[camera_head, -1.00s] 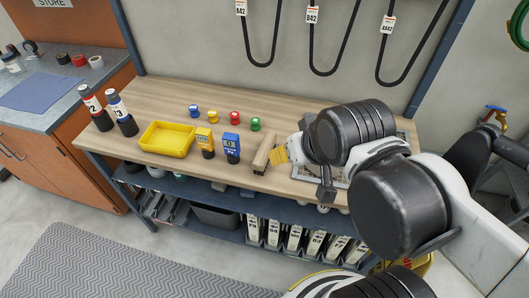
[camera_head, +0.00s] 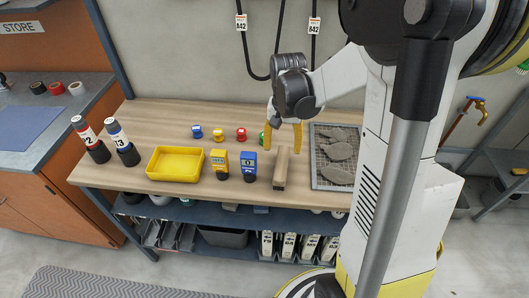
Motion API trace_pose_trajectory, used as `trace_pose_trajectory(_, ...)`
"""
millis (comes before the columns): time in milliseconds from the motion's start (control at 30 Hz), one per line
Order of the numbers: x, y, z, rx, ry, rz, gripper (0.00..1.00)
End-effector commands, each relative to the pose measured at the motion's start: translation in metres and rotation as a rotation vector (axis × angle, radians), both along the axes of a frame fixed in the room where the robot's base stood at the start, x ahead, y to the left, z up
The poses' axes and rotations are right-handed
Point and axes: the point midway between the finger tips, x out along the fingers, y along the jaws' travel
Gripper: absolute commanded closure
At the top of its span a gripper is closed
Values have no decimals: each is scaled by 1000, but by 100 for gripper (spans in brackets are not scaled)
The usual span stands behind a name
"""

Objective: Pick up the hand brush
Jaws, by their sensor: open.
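The hand brush (camera_head: 280,172) appears as a narrow tan wooden bar on the workbench (camera_head: 240,188). It lies lengthwise from the back toward the front edge, and its bristles cannot be made out. My gripper (camera_head: 282,149) points down with its two yellow fingers spread wide. One finger shows to the left and one to the right of the brush's far end. The gripper is open and holds nothing. I cannot tell how high the fingertips are above the bench.
A grey mesh tray (camera_head: 321,181) with dark flat pieces lies right of the brush. A blue device (camera_head: 250,164), a yellow device (camera_head: 220,162) and a yellow bin (camera_head: 176,163) stand left. Small coloured knobs (camera_head: 219,134) sit behind; the green one is partly hidden by a finger.

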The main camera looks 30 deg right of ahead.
Motion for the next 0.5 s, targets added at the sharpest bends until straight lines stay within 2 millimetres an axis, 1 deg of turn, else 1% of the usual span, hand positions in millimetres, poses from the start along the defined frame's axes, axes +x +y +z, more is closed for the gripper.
trace_pose_trajectory(33, 0, 0, -11, 0, 1, -1, 39)
trace_pose_trajectory(200, 0, 0, -40, 0, 0, 0, 39)
trace_pose_trajectory(300, 0, 0, -49, 0, 0, 0, 39)
trace_pose_trajectory(433, -1, 0, -55, -1, -1, 1, 39)
trace_pose_trajectory(500, -2, 1, -63, -1, -1, 1, 39)
